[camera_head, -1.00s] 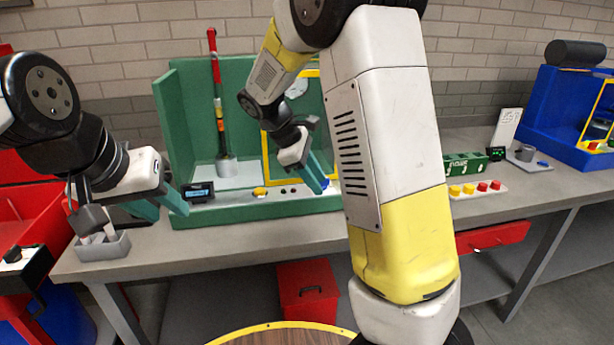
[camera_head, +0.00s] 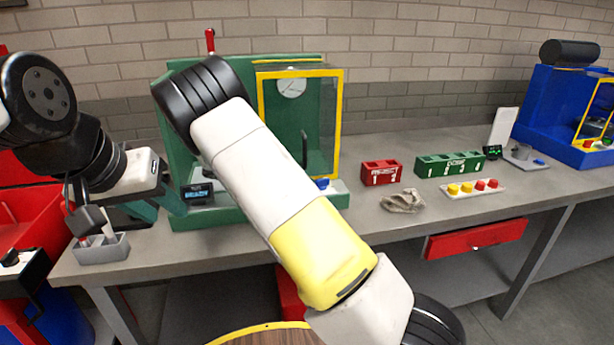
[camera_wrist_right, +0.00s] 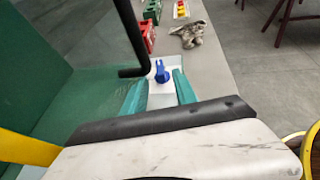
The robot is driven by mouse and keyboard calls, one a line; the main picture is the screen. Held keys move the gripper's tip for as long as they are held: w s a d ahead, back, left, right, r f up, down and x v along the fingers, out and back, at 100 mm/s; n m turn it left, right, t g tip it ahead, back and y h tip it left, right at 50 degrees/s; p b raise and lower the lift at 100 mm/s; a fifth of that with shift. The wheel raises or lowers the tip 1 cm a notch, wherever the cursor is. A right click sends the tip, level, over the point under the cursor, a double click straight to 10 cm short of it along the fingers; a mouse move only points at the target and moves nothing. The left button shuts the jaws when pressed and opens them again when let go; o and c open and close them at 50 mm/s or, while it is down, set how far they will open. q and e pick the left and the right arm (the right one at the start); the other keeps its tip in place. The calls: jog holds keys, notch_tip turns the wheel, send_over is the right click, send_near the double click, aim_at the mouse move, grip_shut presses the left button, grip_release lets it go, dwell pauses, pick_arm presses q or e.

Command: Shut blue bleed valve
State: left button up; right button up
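The blue bleed valve (camera_head: 322,184) sits on the front ledge of the green test cabinet (camera_head: 335,201), near its right end. In the right wrist view the valve (camera_wrist_right: 160,71) stands on a pale block, its blue handle pointing up the picture. My right gripper (camera_wrist_right: 160,84) is open, with one teal finger on each side of the block. The valve shows between and just beyond the fingertips; I see no contact. In the head view my own right arm hides this gripper. My left gripper (camera_head: 160,208) is open and empty at the cabinet's left front corner.
The cabinet's yellow-framed clear door (camera_head: 301,72) has a black handle (camera_wrist_right: 130,45) close to the right gripper. A gauge (camera_head: 291,87) shows behind it. A rag (camera_head: 403,201), red block (camera_head: 381,172), green block (camera_head: 450,164) and button strip (camera_head: 473,189) lie to the right. A grey tray (camera_head: 101,251) is at left.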

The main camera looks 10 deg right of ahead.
aim_at(317, 180)
jog(key=x, duration=0.5)
jog(key=shift+w+d+f, duration=0.1)
jog(key=shift+d+f, duration=0.05)
jog(key=shift+d, duration=0.2)
grip_shut()
